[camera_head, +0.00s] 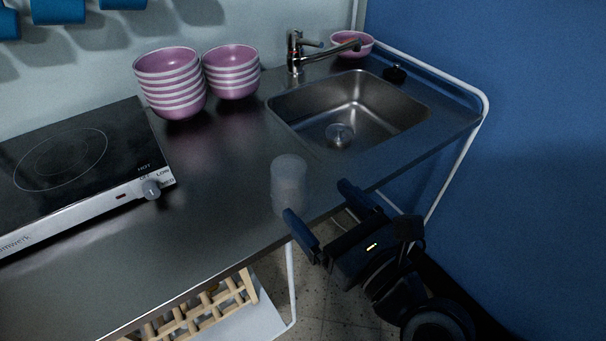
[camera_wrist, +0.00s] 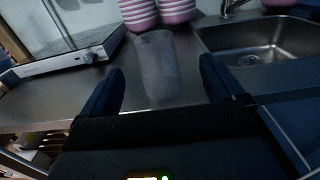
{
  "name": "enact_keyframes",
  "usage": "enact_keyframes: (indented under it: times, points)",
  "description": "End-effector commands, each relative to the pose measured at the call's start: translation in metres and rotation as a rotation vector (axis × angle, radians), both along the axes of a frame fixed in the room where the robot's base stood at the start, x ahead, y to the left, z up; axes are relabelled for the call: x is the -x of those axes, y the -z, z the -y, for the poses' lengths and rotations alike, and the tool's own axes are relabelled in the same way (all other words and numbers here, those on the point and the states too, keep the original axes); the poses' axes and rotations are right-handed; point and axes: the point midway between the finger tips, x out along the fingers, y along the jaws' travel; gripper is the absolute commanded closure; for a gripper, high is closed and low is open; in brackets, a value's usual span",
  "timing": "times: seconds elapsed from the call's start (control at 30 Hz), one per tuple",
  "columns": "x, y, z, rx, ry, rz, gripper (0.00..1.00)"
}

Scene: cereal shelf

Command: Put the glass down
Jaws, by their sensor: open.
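A frosted, see-through glass (camera_head: 289,183) stands upright on the steel counter (camera_head: 215,185), near its front edge and in front of the sink. My gripper (camera_head: 318,214) is at the counter's front edge, just to the right of and in front of the glass, with its blue fingers spread. In the wrist view the glass (camera_wrist: 158,68) stands ahead between the two open fingers (camera_wrist: 161,88). Nothing is held between them. I cannot tell exactly how far the fingertips are from the glass.
A hot plate (camera_head: 75,165) sits at the left. Stacked pink bowls (camera_head: 170,82) stand at the back, with another stack (camera_head: 231,72) beside them. The sink (camera_head: 345,110) with its tap (camera_head: 296,52) is behind the glass. A blue wall (camera_head: 540,150) closes the right side.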

Motion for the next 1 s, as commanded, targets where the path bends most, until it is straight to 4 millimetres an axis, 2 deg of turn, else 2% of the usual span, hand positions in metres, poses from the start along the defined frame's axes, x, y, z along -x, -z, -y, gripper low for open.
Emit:
enact_keyframes:
  times: [0.53, 0.87, 1.0]
  points:
    - [-0.05, 0.002, -0.042, 0.004, 0.001, 0.003, 0.05]
    - [-0.055, 0.003, -0.045, 0.005, 0.003, 0.002, 0.05]
    - [-0.055, 0.003, -0.045, 0.005, 0.003, 0.002, 0.18]
